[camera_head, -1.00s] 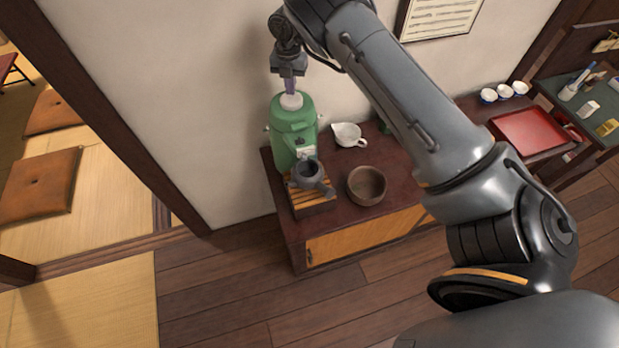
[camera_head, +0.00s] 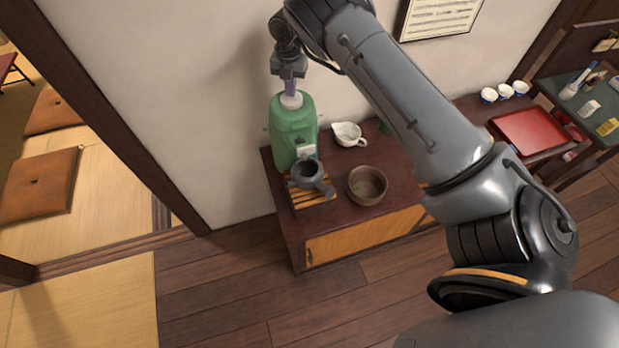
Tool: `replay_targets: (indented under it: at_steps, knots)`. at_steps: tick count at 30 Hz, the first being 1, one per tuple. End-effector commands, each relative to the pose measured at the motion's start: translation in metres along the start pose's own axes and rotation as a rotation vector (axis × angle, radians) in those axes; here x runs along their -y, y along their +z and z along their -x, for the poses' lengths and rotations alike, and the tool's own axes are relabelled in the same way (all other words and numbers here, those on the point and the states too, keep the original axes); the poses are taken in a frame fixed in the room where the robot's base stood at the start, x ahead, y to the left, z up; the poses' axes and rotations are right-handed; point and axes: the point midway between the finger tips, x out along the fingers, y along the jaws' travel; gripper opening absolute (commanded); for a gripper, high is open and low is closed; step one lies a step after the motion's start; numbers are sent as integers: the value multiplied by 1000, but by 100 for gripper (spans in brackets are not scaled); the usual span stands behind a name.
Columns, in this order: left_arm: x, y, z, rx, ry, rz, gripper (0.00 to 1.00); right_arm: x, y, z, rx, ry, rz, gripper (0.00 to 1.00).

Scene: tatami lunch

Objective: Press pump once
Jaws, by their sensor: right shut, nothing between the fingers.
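A green pump dispenser (camera_head: 293,128) stands on the dark red cabinet at the back left, close to the wall. Its white pump top (camera_head: 291,101) is at the upper end. My right gripper (camera_head: 290,91) points down over the pump top, its shut fingertips at or touching it; I cannot tell whether they press. A dark teapot (camera_head: 308,173) sits below the spout on a slatted wooden stand (camera_head: 312,201). My left gripper is not in view.
A brown bowl (camera_head: 367,199) and a white spouted bowl (camera_head: 348,140) stand right of the dispenser on the cabinet (camera_head: 290,230). A red tray (camera_head: 530,131) and white cups (camera_head: 505,91) are further right. My right arm crosses above the cabinet.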

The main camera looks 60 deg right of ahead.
Motion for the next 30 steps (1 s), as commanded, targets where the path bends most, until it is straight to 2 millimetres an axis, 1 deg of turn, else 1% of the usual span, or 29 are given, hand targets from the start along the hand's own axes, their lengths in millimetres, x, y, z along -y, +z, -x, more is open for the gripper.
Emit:
replay_targets:
  at_steps: [22,30]
  knots:
    - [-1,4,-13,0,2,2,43,0,0,-28,0,0,0,0]
    - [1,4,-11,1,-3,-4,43,0,0,-26,0,1,-1,0]
